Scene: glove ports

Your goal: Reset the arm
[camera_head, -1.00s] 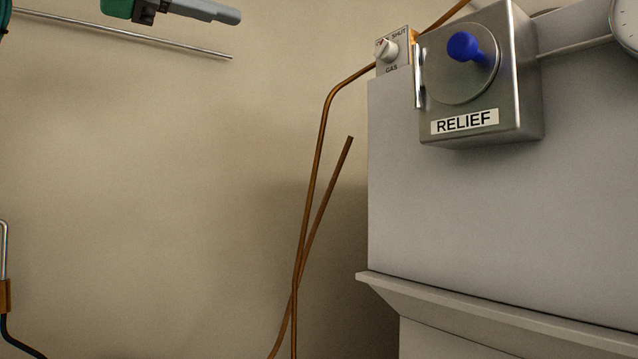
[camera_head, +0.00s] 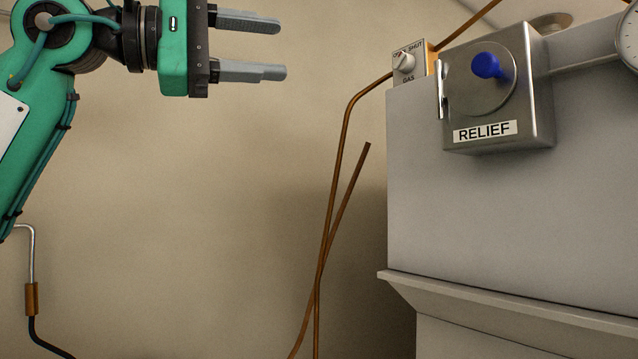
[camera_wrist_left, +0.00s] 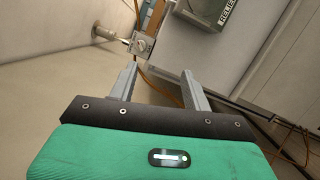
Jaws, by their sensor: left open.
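My left gripper (camera_head: 268,48) is at the upper left of the head view, its green arm coming in from the left. Its two grey fingers point right and stand apart, with nothing between them. In the left wrist view the fingers (camera_wrist_left: 158,88) are also apart and empty. The gripper is well left of the relief box and touches nothing. My right gripper is not in view.
A metal box (camera_head: 540,85) labelled RELIEF, with a blue knob (camera_head: 487,65), is on the grey cabinet (camera_head: 480,210) at right. A gas valve (camera_head: 404,63) sits beside it. Copper pipes (camera_head: 335,190) run down left of the cabinet. The wall between is clear.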

